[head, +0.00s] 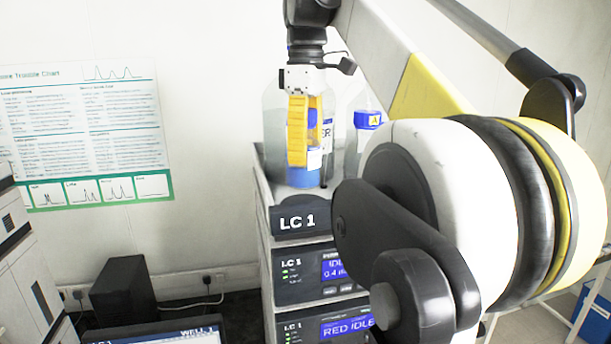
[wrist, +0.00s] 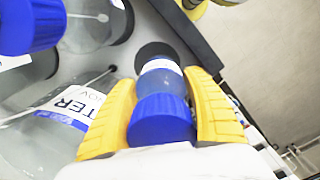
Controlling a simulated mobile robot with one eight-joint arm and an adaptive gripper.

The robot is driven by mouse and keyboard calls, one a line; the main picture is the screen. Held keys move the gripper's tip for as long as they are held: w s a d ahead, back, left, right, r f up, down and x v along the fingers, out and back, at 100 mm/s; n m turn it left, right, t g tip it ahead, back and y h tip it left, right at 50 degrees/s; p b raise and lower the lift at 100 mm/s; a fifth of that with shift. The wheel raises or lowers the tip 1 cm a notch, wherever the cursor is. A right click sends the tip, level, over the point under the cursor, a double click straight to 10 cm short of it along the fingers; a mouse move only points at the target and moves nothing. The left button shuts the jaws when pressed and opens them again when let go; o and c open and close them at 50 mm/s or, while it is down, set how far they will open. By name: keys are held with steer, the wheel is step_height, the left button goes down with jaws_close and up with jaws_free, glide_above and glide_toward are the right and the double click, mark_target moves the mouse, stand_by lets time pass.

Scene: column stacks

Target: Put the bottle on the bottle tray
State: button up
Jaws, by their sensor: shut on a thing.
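My gripper (head: 305,160) has yellow fingers and points down over the top of the LC 1 stack. In the wrist view the two fingers (wrist: 165,115) are shut on a small bottle, one on each side of its blue cap (wrist: 160,120). In the head view the held bottle (head: 303,178) is partly hidden behind the fingers. The grey bottle tray (head: 263,190) lies under it, with a dark round recess (wrist: 155,52) just beyond the bottle. I cannot tell whether the bottle's base touches the tray.
Large clear bottles stand close by on the tray: one labelled "TER" (wrist: 50,135) and a blue-capped one (wrist: 30,25) at left. Another blue-capped bottle (head: 367,120) stands right of my gripper. The LC 1 units (head: 305,275) are below. My arm hides the right side.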

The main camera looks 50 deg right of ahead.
mark_target(305, 173)
steer(key=f, duration=0.2)
steer(key=w+f, duration=0.1)
steer(key=f, duration=0.1)
steer(key=shift+w+d, duration=0.1)
steer(key=shift+d, duration=0.25)
steer(key=shift+s+a+f, duration=0.15)
steer(key=shift+s+a, duration=0.05)
steer(key=shift+s, duration=0.15)
steer(key=shift+w+d+f, duration=0.15)
steer(key=shift+w+f, duration=0.1)
steer(key=o, duration=1.4)
steer(key=shift+s+r, duration=0.1)
steer(key=shift+s, duration=0.1)
steer(key=shift+w+r, duration=0.1)
steer(key=shift+r, duration=0.25)
step_height(305, 173, up, 12)
steer(key=shift+f+p, duration=0.2)
steer(key=shift+p, duration=0.3)
